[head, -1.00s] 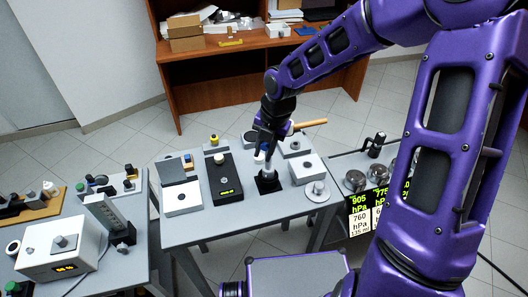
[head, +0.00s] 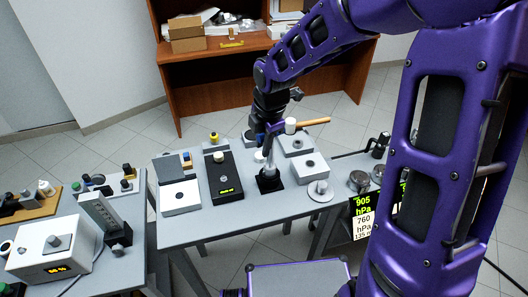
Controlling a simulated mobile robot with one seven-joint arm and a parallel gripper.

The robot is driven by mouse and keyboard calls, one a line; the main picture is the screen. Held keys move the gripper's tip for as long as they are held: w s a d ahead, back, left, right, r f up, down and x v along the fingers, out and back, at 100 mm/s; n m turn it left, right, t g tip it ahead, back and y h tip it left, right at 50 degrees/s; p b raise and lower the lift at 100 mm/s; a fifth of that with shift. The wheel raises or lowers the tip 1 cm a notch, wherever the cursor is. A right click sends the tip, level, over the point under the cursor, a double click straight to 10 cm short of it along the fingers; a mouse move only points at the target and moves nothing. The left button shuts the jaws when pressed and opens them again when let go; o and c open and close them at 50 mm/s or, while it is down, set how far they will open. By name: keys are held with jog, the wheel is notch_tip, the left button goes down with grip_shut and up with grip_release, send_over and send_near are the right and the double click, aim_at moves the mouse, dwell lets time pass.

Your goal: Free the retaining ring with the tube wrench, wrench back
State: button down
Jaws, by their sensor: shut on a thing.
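My gripper (head: 270,138) is above the back middle of the grey table and is shut on a slim grey upright piece (head: 268,160), which looks like the tube wrench. The fingers partly hide its upper end. Its lower end is over a square black stand (head: 270,183). I cannot tell whether it is in the stand or just above it. I cannot make out the retaining ring.
A wooden-handled tool with a white head (head: 291,125) is behind my gripper. Round metal weights (head: 358,182) are at the right. The table's front strip is clear.

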jog(key=m, duration=0.1)
jog(key=m+b, duration=0.1)
jog(key=m, duration=0.1)
jog(key=shift+w+h, duration=0.3)
jog(key=shift+b, duration=0.3)
jog(key=m+b, duration=0.1)
jog(key=m, duration=0.2)
jog(key=w+m+h+b, duration=0.1)
jog(key=m+b, duration=0.1)
jog(key=m, duration=0.2)
jog(key=d+m+b, duration=0.1)
jog(key=m+b, duration=0.1)
jog(key=m, duration=0.1)
jog(key=shift+w+h, duration=0.2)
jog(key=shift+h, duration=0.2)
jog(key=shift+f, duration=0.1)
